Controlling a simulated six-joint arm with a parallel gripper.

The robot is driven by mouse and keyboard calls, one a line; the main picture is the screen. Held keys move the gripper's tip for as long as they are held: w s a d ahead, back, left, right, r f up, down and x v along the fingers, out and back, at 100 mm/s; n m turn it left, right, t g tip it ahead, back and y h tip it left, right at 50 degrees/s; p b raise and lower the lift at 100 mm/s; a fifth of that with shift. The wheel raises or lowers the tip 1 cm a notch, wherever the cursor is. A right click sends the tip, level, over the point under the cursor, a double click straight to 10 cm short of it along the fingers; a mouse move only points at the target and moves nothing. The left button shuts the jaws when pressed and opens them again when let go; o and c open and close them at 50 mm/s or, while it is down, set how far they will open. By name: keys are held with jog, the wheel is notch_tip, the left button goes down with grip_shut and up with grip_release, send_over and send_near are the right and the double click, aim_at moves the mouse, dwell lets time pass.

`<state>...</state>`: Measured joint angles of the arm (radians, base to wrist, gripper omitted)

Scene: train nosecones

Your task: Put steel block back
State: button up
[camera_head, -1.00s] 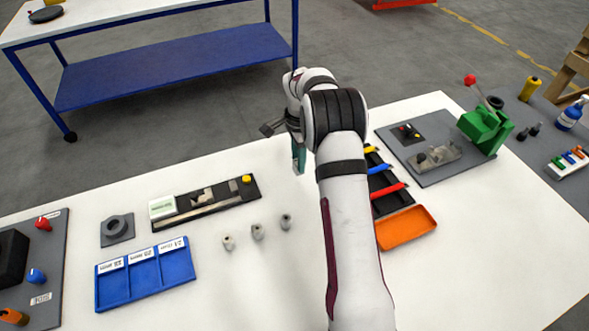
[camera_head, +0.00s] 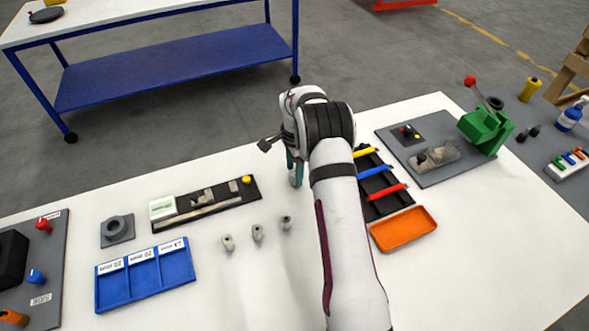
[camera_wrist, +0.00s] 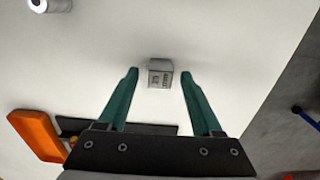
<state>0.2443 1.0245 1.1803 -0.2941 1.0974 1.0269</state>
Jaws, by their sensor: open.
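The steel block (camera_wrist: 160,73) is a small grey block with marks on its face, on the white table. In the wrist view it shows in the gap between my gripper's (camera_wrist: 159,82) two green fingertips. The fingers are apart, one on each side, and I see gaps between them and the block. In the head view my gripper (camera_head: 294,168) points down over the table's far middle, partly hidden by my arm. A black holder (camera_head: 240,203) with grey stepped pieces and a yellow knob lies to its left.
Several small grey nosecones (camera_head: 257,233) stand nearer on the table. A blue three-bay tray (camera_head: 147,273) and a grey ring fixture (camera_head: 117,229) are at left. An orange tray (camera_head: 403,229) and a rack of coloured-handled tools (camera_head: 377,184) are right of my arm. A green press (camera_head: 485,128) stands farther right.

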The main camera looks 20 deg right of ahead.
notch_tip(320, 180, up, 12)
jog(key=s+a+r+n, duration=0.2)
jog(key=s+a+r, duration=0.2)
jog(key=s+r, duration=0.15)
jog(key=s+a+r+n+y, duration=0.1)
jog(key=s+a+r+n, duration=0.15)
jog(key=s, duration=0.35)
jog(key=s+a+r+n, duration=0.2)
jog(key=s+a+r, duration=0.15)
jog(key=s, duration=0.35)
jog(key=s+a+f+n, duration=0.2)
jog(key=s+a+n, duration=0.1)
jog(key=s, duration=0.6)
jog(key=s+a+f+n, duration=0.2)
jog(key=s+a+n, duration=0.1)
jog(key=s, duration=0.6)
jog(key=shift+s+y, duration=0.35)
jog(key=shift+y, duration=0.05)
